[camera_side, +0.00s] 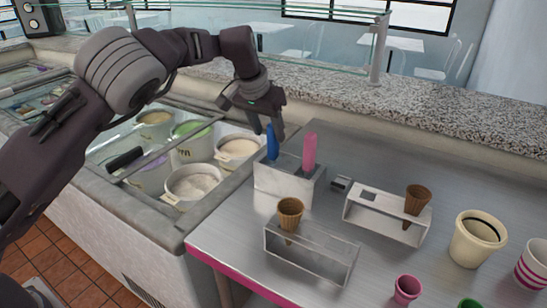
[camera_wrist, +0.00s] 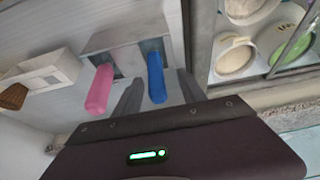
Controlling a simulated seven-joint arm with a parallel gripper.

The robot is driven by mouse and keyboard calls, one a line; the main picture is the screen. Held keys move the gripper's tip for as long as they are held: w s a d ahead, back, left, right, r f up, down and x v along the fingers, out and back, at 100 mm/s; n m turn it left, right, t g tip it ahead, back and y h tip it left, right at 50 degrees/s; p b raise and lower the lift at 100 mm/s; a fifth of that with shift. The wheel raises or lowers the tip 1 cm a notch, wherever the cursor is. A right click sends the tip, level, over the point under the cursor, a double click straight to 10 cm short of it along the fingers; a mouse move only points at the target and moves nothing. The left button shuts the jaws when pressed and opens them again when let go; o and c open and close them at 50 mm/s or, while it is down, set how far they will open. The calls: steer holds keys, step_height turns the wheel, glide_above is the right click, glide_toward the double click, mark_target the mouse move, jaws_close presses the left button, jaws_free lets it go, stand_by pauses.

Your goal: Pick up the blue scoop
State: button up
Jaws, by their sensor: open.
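The blue scoop (camera_side: 272,143) stands handle-up in a metal holder (camera_side: 285,186) on the counter, and only its handle shows. The blue scoop (camera_wrist: 156,76) is also in the wrist view, right of a pink scoop (camera_wrist: 99,90). The pink scoop (camera_side: 309,151) stands in the same holder. My gripper (camera_side: 275,132) is open and points down at the blue handle from above. In the wrist view my gripper's dark fingers (camera_wrist: 158,98) reach toward the blue handle. I cannot tell if they touch it. The scoop heads are hidden inside the holder.
A freezer with ice cream tubs (camera_side: 194,184) is left of the holder. Cone stands (camera_side: 310,255) and (camera_side: 387,214) hold waffle cones on the right. A cream tub (camera_side: 478,238) and cups (camera_side: 407,289) stand farther right. A granite ledge (camera_side: 400,108) runs behind.

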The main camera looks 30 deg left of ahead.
mark_target(275, 141)
steer(key=x, duration=0.5)
steer(key=shift+w+d, duration=0.15)
steer(key=shift+d, duration=0.2)
steer(key=shift+r, duration=0.1)
jaws_close()
